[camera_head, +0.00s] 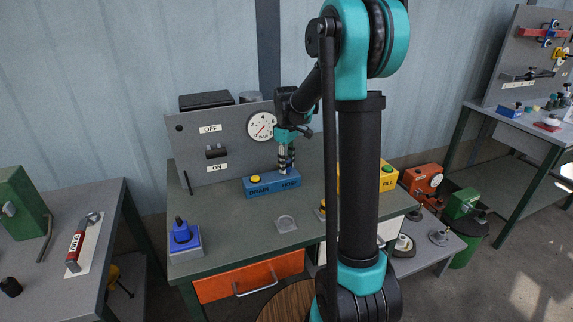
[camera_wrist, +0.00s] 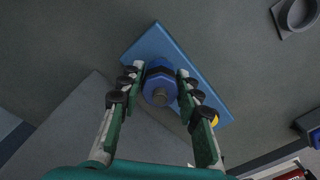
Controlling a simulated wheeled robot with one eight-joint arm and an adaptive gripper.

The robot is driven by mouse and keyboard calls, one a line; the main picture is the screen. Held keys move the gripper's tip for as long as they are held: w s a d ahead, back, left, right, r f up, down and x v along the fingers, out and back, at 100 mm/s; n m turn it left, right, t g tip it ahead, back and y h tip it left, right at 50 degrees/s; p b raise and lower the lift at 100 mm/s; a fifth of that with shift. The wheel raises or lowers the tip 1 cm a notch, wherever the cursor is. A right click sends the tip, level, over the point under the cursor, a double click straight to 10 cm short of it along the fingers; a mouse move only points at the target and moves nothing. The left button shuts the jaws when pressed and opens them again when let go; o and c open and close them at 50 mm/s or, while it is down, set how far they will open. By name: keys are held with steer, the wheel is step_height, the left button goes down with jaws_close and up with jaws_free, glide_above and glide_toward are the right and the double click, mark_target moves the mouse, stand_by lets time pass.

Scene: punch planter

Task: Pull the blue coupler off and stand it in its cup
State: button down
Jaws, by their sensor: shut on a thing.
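The blue coupler (camera_wrist: 160,88) has a dark ring and a grey middle. It sits between the fingertips of my gripper (camera_wrist: 163,76) in the wrist view, and the gripper is shut on it. Behind it is the long blue DRAIN HOSE block (camera_head: 262,188), whose slab also shows in the wrist view (camera_wrist: 150,45). In the head view my gripper (camera_head: 286,165) points down over this block and mostly hides the coupler. I cannot tell whether the coupler still touches the block. A small grey round cup (camera_head: 286,223) stands on the bench in front of the block, and shows in the wrist view (camera_wrist: 299,14).
A grey panel with a gauge (camera_head: 262,126) and ON/OFF switch (camera_head: 215,151) stands behind. A yellow FILL block (camera_head: 388,178) is at the right, partly behind my arm. A blue-topped box (camera_head: 183,236) stands at the bench's left front. The bench middle (camera_head: 225,220) is clear.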

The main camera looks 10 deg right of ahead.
steer(key=shift+r, duration=0.55)
steer(key=shift+r, duration=0.35)
steer(key=shift+r, duration=0.35)
steer(key=shift+r, duration=0.35)
steer(key=shift+r, duration=0.35)
steer(key=shift+r, duration=0.3)
steer(key=shift+r, duration=0.25)
steer(key=shift+r, duration=2)
